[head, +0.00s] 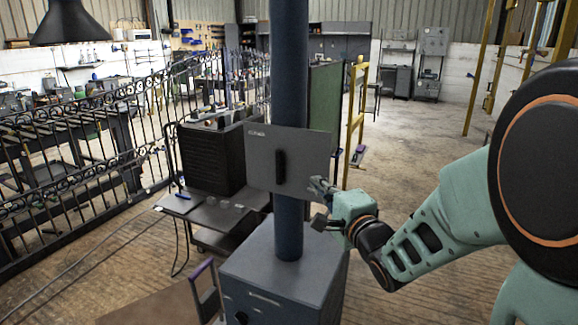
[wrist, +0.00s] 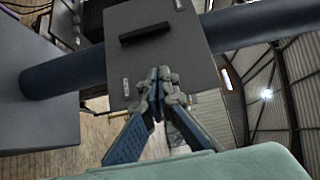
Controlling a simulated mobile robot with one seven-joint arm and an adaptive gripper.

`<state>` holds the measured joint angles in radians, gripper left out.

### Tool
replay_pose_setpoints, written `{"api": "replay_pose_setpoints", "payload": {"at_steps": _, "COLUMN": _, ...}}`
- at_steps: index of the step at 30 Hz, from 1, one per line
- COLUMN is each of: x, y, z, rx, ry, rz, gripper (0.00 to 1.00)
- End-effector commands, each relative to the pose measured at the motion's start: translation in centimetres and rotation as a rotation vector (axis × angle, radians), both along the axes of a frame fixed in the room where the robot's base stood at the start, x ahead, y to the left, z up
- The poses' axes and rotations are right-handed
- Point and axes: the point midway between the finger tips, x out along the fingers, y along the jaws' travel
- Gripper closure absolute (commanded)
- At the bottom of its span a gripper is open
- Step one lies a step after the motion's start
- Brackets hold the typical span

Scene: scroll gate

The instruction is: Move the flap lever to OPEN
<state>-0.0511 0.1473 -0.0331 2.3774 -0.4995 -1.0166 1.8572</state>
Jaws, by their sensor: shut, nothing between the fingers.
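The flap lever (head: 280,168) is a black bar standing upright in the middle of a grey plate (head: 312,150) on a dark blue post. In the wrist view the lever (wrist: 146,33) lies nearly level across the plate (wrist: 190,45). Small pale labels sit near the plate's edges, too small to read with certainty. My gripper (head: 318,184) is in front of the plate's lower right part, to the right of and a little below the lever. Its fingertips (wrist: 161,75) are together and empty, apart from the lever. I cannot tell whether they touch the plate.
The blue post (head: 289,60) rises from a grey box (head: 285,268). A dark side table (head: 212,208) with a black unit (head: 212,155) stands left of it. An iron fence (head: 90,165) runs along the left. The floor at the right back is open.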

Motion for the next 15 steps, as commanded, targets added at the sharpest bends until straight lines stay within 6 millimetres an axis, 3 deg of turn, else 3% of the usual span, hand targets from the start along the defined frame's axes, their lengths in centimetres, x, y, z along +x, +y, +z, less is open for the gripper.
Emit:
{"api": "replay_pose_setpoints", "payload": {"at_steps": 5, "x": 1.6, "y": 0.8, "z": 0.0, "rx": -0.001, "ry": 0.000, "rz": 0.001, "gripper": 1.00}}
{"api": "replay_pose_setpoints", "payload": {"at_steps": 15, "x": 7.6, "y": 3.6, "z": 0.1, "rx": -0.001, "ry": 0.000, "rz": 0.001, "gripper": 1.00}}
